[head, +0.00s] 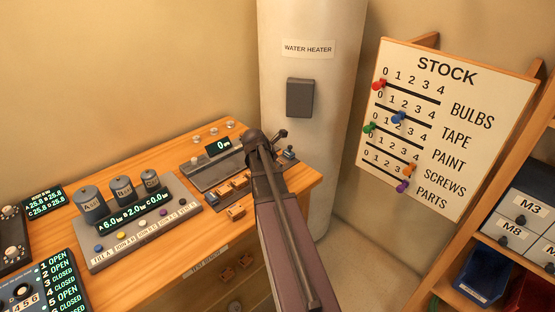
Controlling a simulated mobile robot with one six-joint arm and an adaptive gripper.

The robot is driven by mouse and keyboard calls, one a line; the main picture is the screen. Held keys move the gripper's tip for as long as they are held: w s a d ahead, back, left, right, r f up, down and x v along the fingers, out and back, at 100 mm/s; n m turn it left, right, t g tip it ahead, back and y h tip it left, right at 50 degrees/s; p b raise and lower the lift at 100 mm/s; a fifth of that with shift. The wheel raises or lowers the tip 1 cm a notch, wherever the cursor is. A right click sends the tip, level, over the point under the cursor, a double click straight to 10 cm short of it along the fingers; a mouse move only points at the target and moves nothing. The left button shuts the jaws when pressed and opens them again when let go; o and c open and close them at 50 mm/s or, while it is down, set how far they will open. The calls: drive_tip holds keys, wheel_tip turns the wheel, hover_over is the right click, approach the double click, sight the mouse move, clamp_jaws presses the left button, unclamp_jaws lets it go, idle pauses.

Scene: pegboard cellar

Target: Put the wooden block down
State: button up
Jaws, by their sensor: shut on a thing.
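My arm (285,235) reaches up from the bottom edge over the right end of the wooden bench (140,262), and its dark joint (256,141) shows at the top. Several small orange-brown wooden pieces (240,180) sit in a dark holder just left of the arm. One wooden piece (235,212) shows at the bench's front edge. I cannot tell which is the task's wooden block, or see any block held.
A panel with labelled buttons and three grey cylinders (122,188) stands on the bench. A scale-like device (212,168) with a display is behind the wooden pieces. A water heater (310,110), a STOCK board (452,125) and a shelf with bins (483,272) stand beyond.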

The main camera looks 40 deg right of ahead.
approach(283, 160)
drive_tip(key=shift+s+d+f+b, duration=0.2)
drive_tip(key=shift+d+f, duration=0.25)
drive_tip(key=shift+d, duration=0.15)
drive_tip(key=shift+s+d+f+b, duration=0.1)
drive_tip(key=shift+d+f+b, duration=0.05)
drive_tip(key=shift+d+f, duration=0.4)
drive_tip(key=shift+r, duration=0.1)
drive_tip(key=shift+w+d, duration=0.3)
drive_tip(key=shift+d, duration=0.05)
drive_tip(key=shift+w+d+f+b, duration=0.15)
drive_tip(key=shift+d+f+b, duration=0.05)
drive_tip(key=shift+f+b, duration=1.6)
drive_tip(key=shift+b, duration=0.05)
drive_tip(key=shift+f, duration=0.2)
drive_tip(key=o, duration=1.1)
drive_tip(key=shift+r, duration=0.3)
